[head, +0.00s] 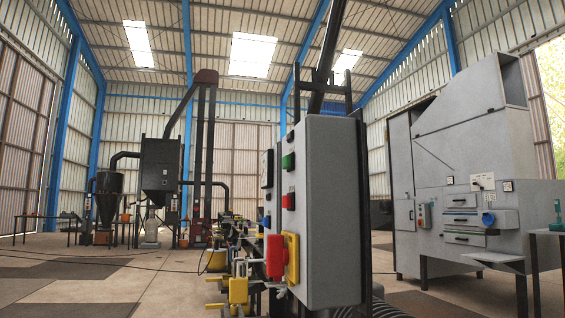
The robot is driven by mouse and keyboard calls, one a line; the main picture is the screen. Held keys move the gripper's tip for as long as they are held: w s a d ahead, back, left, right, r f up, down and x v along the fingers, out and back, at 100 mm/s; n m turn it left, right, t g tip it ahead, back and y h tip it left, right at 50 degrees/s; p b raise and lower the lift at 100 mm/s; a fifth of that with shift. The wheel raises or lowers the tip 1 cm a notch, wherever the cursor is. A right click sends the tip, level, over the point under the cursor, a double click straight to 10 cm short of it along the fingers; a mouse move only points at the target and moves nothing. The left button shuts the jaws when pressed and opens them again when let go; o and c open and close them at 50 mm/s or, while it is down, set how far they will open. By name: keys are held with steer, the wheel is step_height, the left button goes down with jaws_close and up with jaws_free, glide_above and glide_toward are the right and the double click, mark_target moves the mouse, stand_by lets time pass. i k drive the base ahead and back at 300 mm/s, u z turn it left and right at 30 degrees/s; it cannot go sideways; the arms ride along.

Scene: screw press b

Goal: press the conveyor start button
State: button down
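A tall grey control cabinet (335,210) stands near the middle, close to me. Its left-facing side is seen at a steep angle. On it are a green button (288,161) near the top, a red button (288,201) below it, and a large red handle (275,257) on a yellow plate (292,258) lower down. The labels are too small to read, so I cannot tell for certain which button is the conveyor start. My gripper is not in view.
Yellow-fitted machinery (238,290) stands low at the cabinet's left. A large grey machine (455,190) with its own small control box (424,215) is at the right. A dark hopper (160,170) stands far left. Open floor (150,285) lies at the left.

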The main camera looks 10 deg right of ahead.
mark_target(286, 160)
steer(key=u, duration=1.85)
steer(key=k, duration=0.4)
steer(key=z, duration=1.25)
